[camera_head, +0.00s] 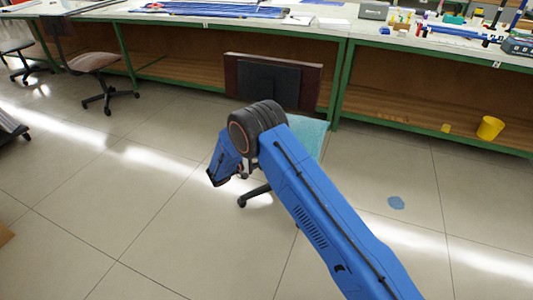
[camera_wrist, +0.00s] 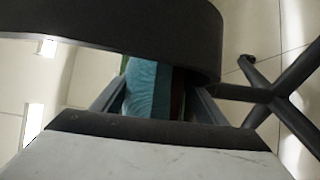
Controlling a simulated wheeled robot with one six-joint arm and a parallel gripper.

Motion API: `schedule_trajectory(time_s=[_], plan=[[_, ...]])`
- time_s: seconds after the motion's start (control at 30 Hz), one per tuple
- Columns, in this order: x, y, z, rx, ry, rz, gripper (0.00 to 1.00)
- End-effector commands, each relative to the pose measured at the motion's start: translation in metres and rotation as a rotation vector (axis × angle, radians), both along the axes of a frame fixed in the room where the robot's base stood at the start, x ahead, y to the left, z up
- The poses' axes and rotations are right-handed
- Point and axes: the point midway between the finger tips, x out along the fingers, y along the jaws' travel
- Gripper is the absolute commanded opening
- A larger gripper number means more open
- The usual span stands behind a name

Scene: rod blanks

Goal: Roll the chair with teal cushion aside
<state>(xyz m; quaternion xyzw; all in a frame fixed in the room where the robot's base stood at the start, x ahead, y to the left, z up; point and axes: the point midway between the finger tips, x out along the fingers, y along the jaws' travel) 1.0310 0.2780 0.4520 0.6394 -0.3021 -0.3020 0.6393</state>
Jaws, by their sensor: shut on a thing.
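The chair with teal cushion stands on the floor in front of the bench. In the head view its dark backrest with brown edges (camera_head: 312,88), part of its teal seat (camera_head: 312,138) and a black base leg (camera_head: 255,193) show; my arm covers the rest. My gripper (camera_head: 217,178) is at the chair's left side, low near the base leg. In the wrist view my gripper (camera_wrist: 155,98) is shut on the chair, with teal cushion (camera_wrist: 148,88) between the fingers and a dark curved part across the top. The exact contact is partly hidden.
A green-framed bench (camera_head: 343,75) with a wooden lower shelf runs along the back. Another chair with a brownish seat (camera_head: 93,61) stands at the left. A yellow bucket (camera_head: 490,128) sits on the right shelf. A blue patch (camera_head: 396,202) lies on the floor. Left floor is mostly clear.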

Motion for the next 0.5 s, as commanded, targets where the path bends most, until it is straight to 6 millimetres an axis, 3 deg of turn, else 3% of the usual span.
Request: schedule_trajectory(time_s=[0.03, 0.07, 0.1, 0.13, 0.5], plan=[[-0.0002, 0.0004, -0.0009, 0.000, 0.001, 0.001, 0.04], [-0.0003, 0.0005, -0.0009, 0.000, 0.001, 0.001, 0.73], [-0.0003, 0.0005, -0.0009, 0.000, 0.001, 0.001, 0.83], [-0.0003, 0.0004, -0.0008, 0.000, 0.001, 0.001, 0.88], [-0.0025, 0.0035, -0.0003, 0.001, 0.001, 0.001, 0.88]])
